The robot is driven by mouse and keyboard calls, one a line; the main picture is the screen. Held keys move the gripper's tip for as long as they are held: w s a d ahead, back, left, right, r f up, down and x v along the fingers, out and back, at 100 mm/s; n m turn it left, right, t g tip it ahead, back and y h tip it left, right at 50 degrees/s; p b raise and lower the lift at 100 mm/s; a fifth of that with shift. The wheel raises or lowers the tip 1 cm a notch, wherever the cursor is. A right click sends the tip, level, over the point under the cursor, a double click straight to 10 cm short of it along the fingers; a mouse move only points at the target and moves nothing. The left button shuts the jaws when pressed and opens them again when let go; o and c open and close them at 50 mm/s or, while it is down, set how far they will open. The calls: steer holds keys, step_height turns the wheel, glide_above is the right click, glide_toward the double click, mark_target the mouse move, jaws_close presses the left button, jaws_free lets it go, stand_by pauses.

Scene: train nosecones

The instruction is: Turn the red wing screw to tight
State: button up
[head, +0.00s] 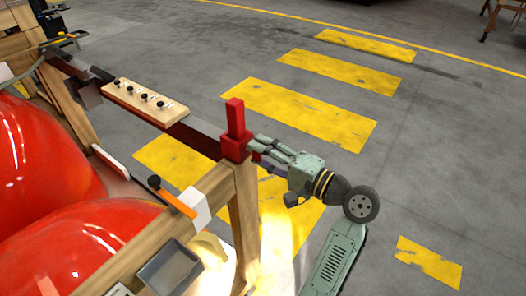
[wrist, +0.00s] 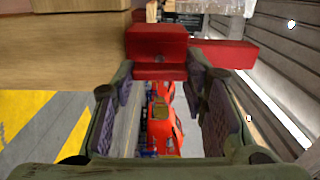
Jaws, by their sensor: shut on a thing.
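The red wing screw (head: 235,118) sits at the corner end of the wooden frame, with one blocky wing standing upright in the head view. In the wrist view the red wing screw (wrist: 157,43) lies just ahead of the fingertips, with a red bar reaching right. My gripper (head: 254,148) comes in from the right and is shut on the screw's near part. The fingers partly hide where they touch it. In the wrist view the purple-padded fingers stand on both sides, with red between their tips.
A wooden strip with several black knobs (head: 145,102) lies behind the screw. An orange-handled tool (head: 178,200), a white block (head: 197,212) and a grey tray (head: 170,270) are on the near beam. Large red nosecones (head: 40,150) fill the left.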

stand_by(0.4)
steer(key=o, duration=1.2)
steer(key=shift+c, duration=0.2)
steer(key=v, duration=1.2)
